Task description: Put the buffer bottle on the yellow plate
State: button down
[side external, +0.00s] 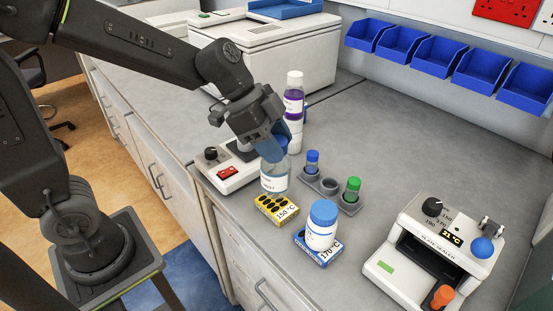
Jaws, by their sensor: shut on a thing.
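The clear bottle (274,183) with a white label, which I take to be the buffer bottle, is upright in my gripper (273,152). My gripper is shut around its upper part and hides some of its blue cap. The yellow plate (288,211), marked 150 °C and with dark oval spots, is directly under the bottle. The bottle's base overlaps the plate's back part in this view; I cannot tell whether it touches the plate or hangs just above it.
A white blue-capped bottle (321,224) stands on a blue plate (326,257) marked 170 °C, close on the right. A grey rack (329,187) holds blue-capped and green-capped vials. A red-switched device (228,171) is left, a purple-labelled bottle (293,98) behind, a sealer (435,245) at right.

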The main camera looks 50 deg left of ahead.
jog(key=shift+f, duration=2.05)
jog(key=shift+f, duration=0.15)
jog(key=c, duration=0.6)
grip_release()
jog(key=shift+o, duration=0.2)
jog(key=v, duration=1.2)
jog(key=s+a+f+n+t+y, duration=0.2)
jog(key=s+n+y, duration=0.3)
jog(key=s+n, duration=0.5)
jog(key=shift+s+a+n+y, duration=0.2)
jog(key=shift+s+n+y, duration=0.15)
jog(key=shift+n, duration=0.45)
